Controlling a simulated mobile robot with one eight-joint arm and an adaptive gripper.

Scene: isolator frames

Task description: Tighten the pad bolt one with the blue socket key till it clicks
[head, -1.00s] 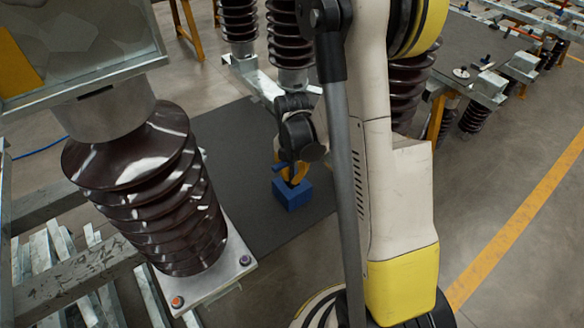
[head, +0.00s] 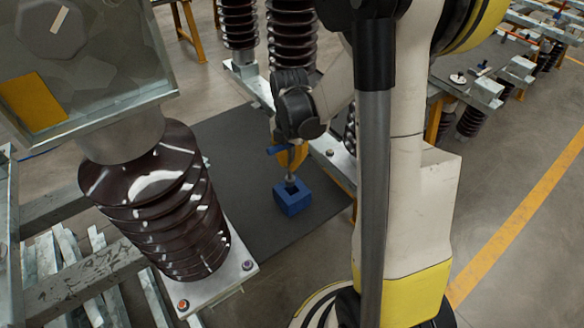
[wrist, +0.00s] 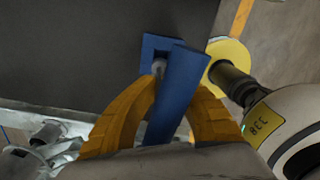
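My gripper (head: 290,158) has its yellow fingers shut on the blue handle of the socket key (head: 277,149). The handle also shows between the fingers in the wrist view (wrist: 178,95). The key's grey shaft points down to a blue block holder (head: 292,202) on the dark mat; its lower end is at the block's opening, and I cannot tell how deep it sits. In the head view, an orange-ringed bolt (head: 183,304) and a purplish bolt (head: 247,265) sit on the insulator's base plate. I cannot tell which is pad bolt one.
A brown ribbed insulator (head: 165,215) stands on the base plate at left, under a metal box (head: 85,60). More insulators (head: 291,40) stand behind my gripper on a galvanised beam. The dark mat (head: 235,150) around the block is clear.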

